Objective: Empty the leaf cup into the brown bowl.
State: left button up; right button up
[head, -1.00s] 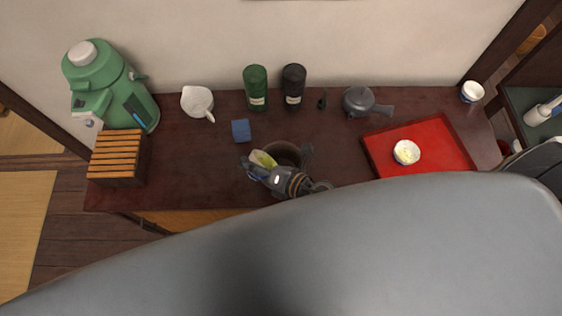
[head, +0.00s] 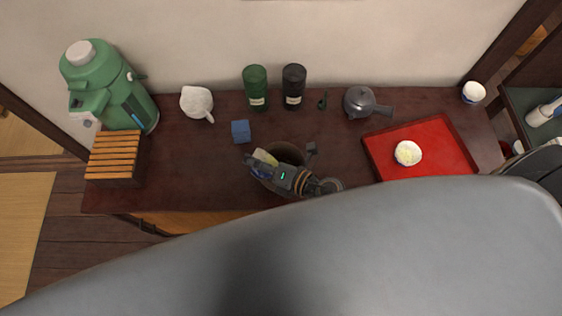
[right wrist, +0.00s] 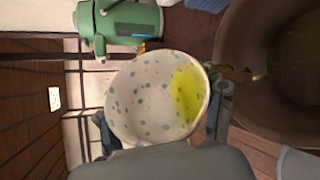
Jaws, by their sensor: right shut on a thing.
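The leaf cup (right wrist: 150,95) is pale with grey-blue spots. In the right wrist view it is tipped on its side, with yellow-green liquid along its right inner wall. A few dark yellowish bits show between its rim and the brown bowl. The cup also shows in the head view (head: 265,157), at the left of the bowl's mouth. The brown bowl (head: 291,150) is partly hidden by my right gripper (head: 268,168); its dark inside fills the right of the wrist view (right wrist: 275,60). My right gripper is shut on the cup. My left gripper is not in view.
A blue block (head: 241,131) and a white pitcher (head: 197,102) stand left of the bowl. A red tray (head: 440,150) with a small white bowl (head: 408,153) lies to the right. Canisters (head: 256,88) and a grey teapot (head: 360,102) stand behind. My grey body hides the front.

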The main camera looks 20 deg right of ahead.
jog(key=shift+f, duration=0.15)
jog(key=shift+d+m, duration=0.1)
jog(key=shift+m, duration=0.2)
jog(key=shift+w+d+r+m+y, duration=0.1)
jog(key=shift+r+m+y, duration=0.2)
jog(key=shift+m+y, duration=0.15)
jog(key=shift+w+d+f+m+y+b, duration=0.35)
jog(key=shift+d+f+m+b, duration=0.35)
jog(key=shift+b, duration=0.4)
jog(key=shift+w+d+r+m, duration=0.1)
jog(key=shift+d+r+m, duration=0.2)
jog(key=shift+r+m, duration=0.1)
jog(key=shift+a+r+m+y, duration=0.15)
jog(key=shift+m+y, duration=0.1)
jog(key=shift+y, duration=0.15)
